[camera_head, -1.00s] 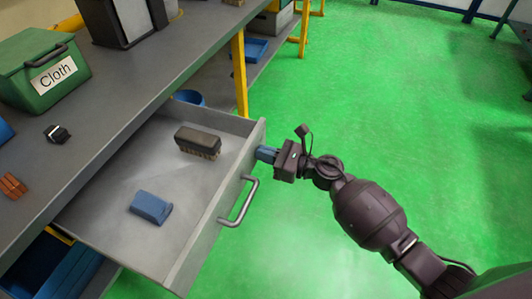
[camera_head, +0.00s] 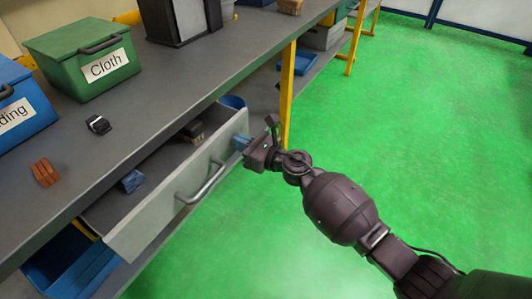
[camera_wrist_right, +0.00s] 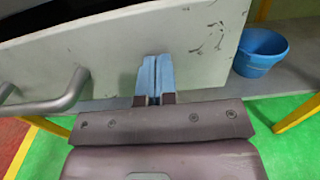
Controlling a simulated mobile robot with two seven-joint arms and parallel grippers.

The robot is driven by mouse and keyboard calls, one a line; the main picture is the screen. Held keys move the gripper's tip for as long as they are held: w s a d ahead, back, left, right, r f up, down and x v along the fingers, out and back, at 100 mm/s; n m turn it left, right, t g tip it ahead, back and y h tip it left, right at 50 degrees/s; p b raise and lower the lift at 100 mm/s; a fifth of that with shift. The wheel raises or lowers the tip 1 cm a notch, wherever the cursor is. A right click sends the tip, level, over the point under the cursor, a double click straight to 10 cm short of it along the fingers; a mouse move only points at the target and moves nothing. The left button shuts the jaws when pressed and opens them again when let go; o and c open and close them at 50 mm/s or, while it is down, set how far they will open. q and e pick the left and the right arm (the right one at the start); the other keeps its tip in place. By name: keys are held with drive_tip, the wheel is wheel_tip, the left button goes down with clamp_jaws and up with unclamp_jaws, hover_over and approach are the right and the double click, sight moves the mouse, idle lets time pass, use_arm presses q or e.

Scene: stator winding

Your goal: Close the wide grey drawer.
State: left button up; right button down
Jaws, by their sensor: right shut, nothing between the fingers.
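A brush (camera_head: 193,131) and a blue block (camera_head: 131,181) lie inside, partly hidden by the bench top. My right gripper (camera_head: 241,143) is shut and empty, its blue fingertips at the drawer front near the far end, right of the handle. In the wrist view the fingertips (camera_wrist_right: 153,75) appear against the front panel. My left gripper is out of view.
On the bench (camera_head: 150,120) stand a green Cloth box (camera_head: 85,60), a blue box (camera_head: 20,105), a small black item (camera_head: 98,124) and reddish-brown blocks (camera_head: 45,172). A blue bucket (camera_wrist_right: 261,52) stands beyond the drawer. A yellow leg (camera_head: 287,90) is near my gripper. Green floor is clear at right.

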drive_tip(key=x, duration=0.3)
drive_tip(key=b+x, duration=0.1)
drive_tip(key=x, duration=0.2)
drive_tip(key=b+x, duration=0.1)
drive_tip(key=x, duration=0.2)
drive_tip(key=shift+w+a+f, duration=0.15)
drive_tip(key=shift+a+f, duration=0.1)
drive_tip(key=shift+w+a+r, duration=0.15)
drive_tip(key=shift+w+a, duration=0.1)
drive_tip(key=shift+a, duration=0.05)
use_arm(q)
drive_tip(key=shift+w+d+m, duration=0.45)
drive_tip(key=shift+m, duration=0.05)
use_arm(e)
drive_tip(key=shift+r, duration=0.3)
